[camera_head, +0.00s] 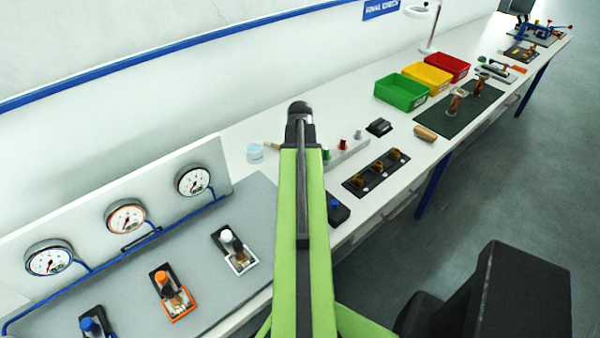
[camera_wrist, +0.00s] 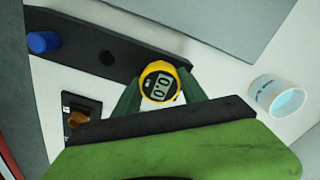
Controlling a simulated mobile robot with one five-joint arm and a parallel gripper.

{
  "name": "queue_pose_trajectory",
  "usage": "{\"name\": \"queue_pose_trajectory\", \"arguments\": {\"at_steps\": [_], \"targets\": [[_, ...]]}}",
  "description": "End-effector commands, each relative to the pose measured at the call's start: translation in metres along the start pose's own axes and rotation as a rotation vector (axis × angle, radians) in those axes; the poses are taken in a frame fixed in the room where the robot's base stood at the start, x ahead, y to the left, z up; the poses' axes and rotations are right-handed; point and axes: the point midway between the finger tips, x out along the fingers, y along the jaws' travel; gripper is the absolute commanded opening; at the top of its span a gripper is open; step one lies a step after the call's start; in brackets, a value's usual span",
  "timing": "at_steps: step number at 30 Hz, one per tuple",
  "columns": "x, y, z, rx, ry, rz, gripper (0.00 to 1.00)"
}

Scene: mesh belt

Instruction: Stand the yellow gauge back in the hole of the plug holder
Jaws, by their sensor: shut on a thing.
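The yellow gauge (camera_wrist: 159,82), round with a digital display, is in the wrist view, its face toward the camera. My gripper (camera_wrist: 158,92) is shut on it, with a green finger on either side. The dark plug holder (camera_wrist: 75,38) runs behind it. A blue plug (camera_wrist: 43,41) stands at the holder's left end, and an empty round hole (camera_wrist: 108,58) lies between plug and gauge. The gauge overlaps the holder's right part; its stem and its height above the holder are hidden. In the head view my arm covers most of the holder (camera_head: 341,216) and hides the gauge and gripper.
A white cup (camera_wrist: 280,97) stands to the right of the gauge in the wrist view. A black fixture with a brass part (camera_wrist: 80,118) lies at lower left. In the head view, a black strip with brass parts (camera_head: 376,172) and a rail with coloured plugs (camera_head: 346,155) lie nearby.

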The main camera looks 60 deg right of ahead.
Motion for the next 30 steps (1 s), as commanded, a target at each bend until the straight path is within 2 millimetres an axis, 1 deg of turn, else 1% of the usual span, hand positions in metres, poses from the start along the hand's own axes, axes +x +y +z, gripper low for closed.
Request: {"name": "queue_pose_trajectory", "arguments": {"at_steps": [3,4,9,10,18,22,26,30], "targets": [[0.004,0.0,0.0,0.0,0.0,0.0,0.0],[0.004,0.0,0.0,0.0,0.0,0.0,0.51],[0.003,0.0,0.0,0.0,0.0,0.0,0.73],[0.003,0.0,0.0,0.0,0.0,0.0,0.75],[0.003,0.0,0.0,0.0,0.0,0.0,0.75],[-0.004,0.0,0.0,0.0,0.0,0.0,0.75],[-0.021,0.0,0.0,0.0,0.0,0.0,0.75],[-0.05,0.0,0.0,0.0,0.0,0.0,0.75]]}}
